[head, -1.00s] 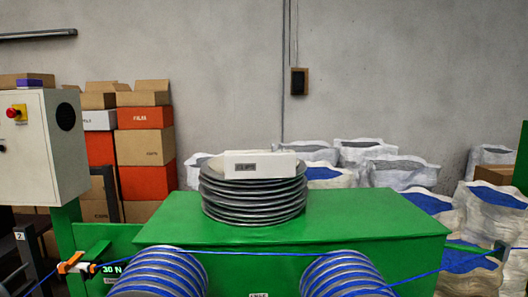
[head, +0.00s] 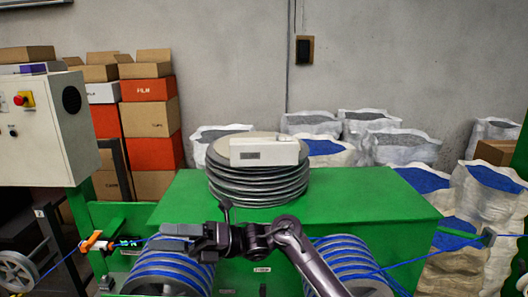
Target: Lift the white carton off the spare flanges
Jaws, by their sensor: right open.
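The white carton (head: 268,153) lies flat on top of the stack of grey spare flanges (head: 258,188), near the front of its upper face. The stack stands on the green machine housing (head: 370,200). My right arm reaches in from the bottom, and my right gripper (head: 168,239) points left, in front of the housing and over the left blue cable coil. It is open, below and to the left of the carton, and apart from it. My left gripper is out of view.
Blue cable coils (head: 168,268) sit at the front, with a blue cable (head: 405,264) running across. A control box (head: 40,130) stands at left, stacked cartons (head: 150,120) behind. White sacks (head: 410,150) fill the back right. The housing top right of the stack is clear.

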